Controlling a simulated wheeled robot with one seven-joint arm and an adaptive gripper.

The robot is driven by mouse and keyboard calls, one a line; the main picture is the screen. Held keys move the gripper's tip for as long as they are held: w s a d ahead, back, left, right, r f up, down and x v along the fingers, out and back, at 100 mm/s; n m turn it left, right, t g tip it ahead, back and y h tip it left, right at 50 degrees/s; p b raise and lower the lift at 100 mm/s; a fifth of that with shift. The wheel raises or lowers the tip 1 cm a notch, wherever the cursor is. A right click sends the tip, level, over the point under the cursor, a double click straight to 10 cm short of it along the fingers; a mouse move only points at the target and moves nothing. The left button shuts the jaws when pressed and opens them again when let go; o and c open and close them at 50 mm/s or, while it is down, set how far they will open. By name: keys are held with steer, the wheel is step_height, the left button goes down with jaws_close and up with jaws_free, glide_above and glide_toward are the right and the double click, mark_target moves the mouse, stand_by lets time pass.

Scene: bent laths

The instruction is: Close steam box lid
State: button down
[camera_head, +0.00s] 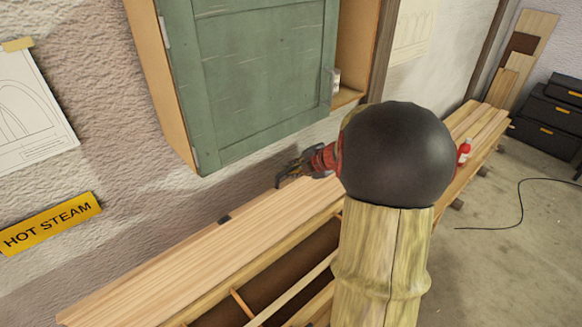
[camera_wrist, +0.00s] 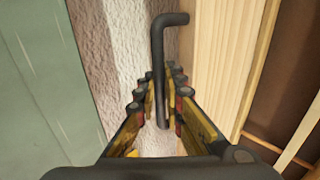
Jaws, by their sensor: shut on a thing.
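The steam box is a long wooden box along the wall; its front rim (camera_head: 313,306) and dark brown inside (camera_head: 257,286) show in the head view. Its long pale plank lid (camera_head: 170,268) is open, on the wall side of the uncovered inside. The lid (camera_wrist: 218,60) also shows right of my gripper in the wrist view. My gripper (camera_head: 290,174) is at the lid's far part, close to the wall. In the wrist view my gripper (camera_wrist: 163,98) is shut on a bent black rod handle (camera_wrist: 158,52). Where the handle joins the lid is hidden.
A green cabinet (camera_head: 255,75) hangs on the wall just above my gripper. A yellow HOT STEAM sign (camera_head: 50,223) is on the wall. Stacked planks (camera_head: 475,125), a red bottle (camera_head: 463,150) and black cases (camera_head: 550,112) stand farther right. A cable (camera_head: 521,205) lies on open floor.

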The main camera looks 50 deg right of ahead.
steer(key=s+a+f+b, duration=0.1)
steer(key=s+f, duration=0.4)
steer(key=s, duration=0.8)
steer(key=s+a+f+b, duration=0.15)
steer(key=s+f, duration=0.45)
steer(key=s, duration=0.6)
steer(key=s+f+b, duration=0.4)
steer(key=f+b, duration=0.1)
steer(key=f, duration=0.5)
steer(key=s+a+f+b, duration=0.1)
steer(key=s+f+b, duration=0.2)
steer(key=f+b, duration=0.3)
step_height(320, 180, down, 4)
steer(key=shift+s+f, duration=0.1)
steer(key=shift+s, duration=0.3)
steer(key=c, duration=1.7)
jaws_free()
steer(key=shift+r, duration=0.2)
steer(key=shift+o, duration=0.4)
